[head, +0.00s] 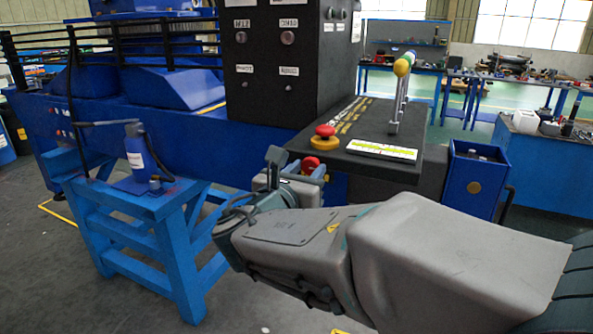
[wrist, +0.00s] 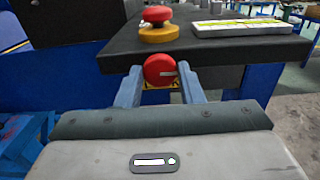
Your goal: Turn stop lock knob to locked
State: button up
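The red round knob (wrist: 159,69) is on the front face of the black console, over a yellow plate. A pale mark on it points right in the wrist view. It also shows in the head view (head: 311,163), partly hidden by my gripper. My gripper (wrist: 159,74) has its two blue fingers apart, one on each side of the knob. A narrow gap seems to show between each fingertip and the knob. I cannot tell how far the tips reach along its depth.
A red mushroom button (wrist: 157,14) on a yellow base stands on the console top (wrist: 110,46), just above the knob. A lever with a yellow ball (head: 401,67) rises behind it. A blue stand (head: 150,205) with a bottle jack is at left.

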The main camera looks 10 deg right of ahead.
jog(key=shift+f+m+b, duration=0.1)
jog(key=shift+m+b, duration=0.2)
jog(key=shift+b, duration=0.2)
jog(key=m+b, duration=0.1)
jog(key=b, duration=0.1)
jog(key=m+b, duration=0.1)
jog(key=b, duration=0.1)
jog(key=shift+f+m, duration=0.25)
jog(key=shift+m, duration=0.05)
jog(key=m+b, duration=0.5)
jog(key=b, duration=0.2)
jog(key=m+b, duration=0.5)
jog(key=b, duration=0.2)
jog(key=shift+m, duration=0.4)
jog(key=m+b, duration=0.3)
jog(key=b, duration=0.1)
jog(key=shift+r+m, duration=0.25)
jog(key=shift+m, duration=0.15)
jog(key=shift+r, duration=0.1)
jog(key=o, duration=1)
jog(key=shift+c, duration=0.2)
jog(key=shift+s+a, duration=0.1)
